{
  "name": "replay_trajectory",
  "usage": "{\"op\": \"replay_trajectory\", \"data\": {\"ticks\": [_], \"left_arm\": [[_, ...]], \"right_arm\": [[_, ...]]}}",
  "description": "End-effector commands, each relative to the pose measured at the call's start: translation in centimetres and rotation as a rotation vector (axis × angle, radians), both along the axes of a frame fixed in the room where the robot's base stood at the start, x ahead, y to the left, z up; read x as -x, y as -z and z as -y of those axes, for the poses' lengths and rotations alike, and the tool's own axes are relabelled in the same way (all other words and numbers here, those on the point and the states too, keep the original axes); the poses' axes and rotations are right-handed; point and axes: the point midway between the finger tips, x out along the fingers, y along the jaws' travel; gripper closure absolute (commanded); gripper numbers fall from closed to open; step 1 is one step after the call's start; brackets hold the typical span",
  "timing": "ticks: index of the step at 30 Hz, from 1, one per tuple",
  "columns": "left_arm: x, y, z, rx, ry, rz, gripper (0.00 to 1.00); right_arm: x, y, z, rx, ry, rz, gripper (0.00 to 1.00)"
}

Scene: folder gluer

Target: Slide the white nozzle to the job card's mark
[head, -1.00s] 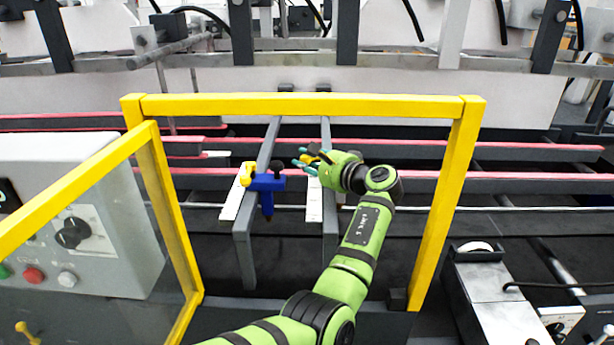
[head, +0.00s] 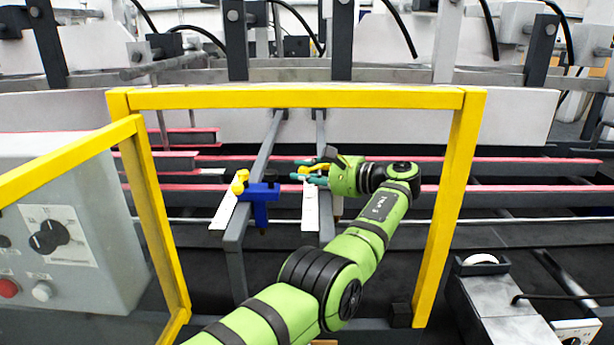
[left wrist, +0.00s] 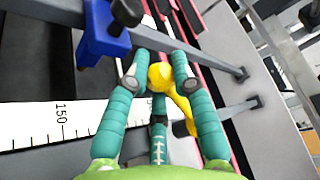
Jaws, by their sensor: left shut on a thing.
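My left gripper (head: 308,172) is at the right-hand bar (head: 321,135) inside the yellow frame, its teal fingers shut on a yellow knob (head: 319,170). In the left wrist view the fingers (left wrist: 160,80) close around the same yellow knob (left wrist: 161,76). The white nozzle's body cannot be made out; the gripper covers that part of the bar. A white scale (head: 310,210) runs along this bar, and the number 150 on it (left wrist: 66,125) shows in the left wrist view. The job card is not identifiable. My right gripper is not in view.
A blue nozzle (head: 260,194) with a yellow knob sits on the left-hand bar, close to my fingers. The yellow guard frame (head: 290,97) surrounds the work area, with an open door at left. A grey control box (head: 90,225) stands left.

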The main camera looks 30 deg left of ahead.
Motion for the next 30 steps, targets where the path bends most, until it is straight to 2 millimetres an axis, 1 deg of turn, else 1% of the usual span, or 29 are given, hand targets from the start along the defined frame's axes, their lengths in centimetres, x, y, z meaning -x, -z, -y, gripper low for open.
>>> {"op": "replay_trajectory", "data": {"ticks": [1, 14, 15, 16, 17, 26, 30], "left_arm": [[0.26, -0.09, -0.38, -0.002, -0.017, 0.003, 1.00], [0.29, -0.12, -0.36, -0.001, -0.020, 0.002, 1.00], [0.30, -0.11, -0.36, -0.001, -0.020, 0.002, 0.71], [0.29, -0.11, -0.36, -0.002, -0.020, 0.002, 0.59], [0.28, -0.11, -0.35, -0.002, -0.019, 0.002, 0.51], [0.13, -0.05, -0.11, 0.000, -0.012, 0.000, 0.51], [0.10, -0.94, -0.12, -0.001, -0.011, 0.003, 0.51]], "right_arm": [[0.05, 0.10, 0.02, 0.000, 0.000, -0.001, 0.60], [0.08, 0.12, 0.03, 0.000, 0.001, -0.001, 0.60], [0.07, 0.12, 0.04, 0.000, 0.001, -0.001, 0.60], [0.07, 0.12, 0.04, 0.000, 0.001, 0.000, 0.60], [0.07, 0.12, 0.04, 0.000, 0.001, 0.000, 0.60], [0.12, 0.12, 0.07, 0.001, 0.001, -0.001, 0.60], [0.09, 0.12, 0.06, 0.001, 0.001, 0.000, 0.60]]}}
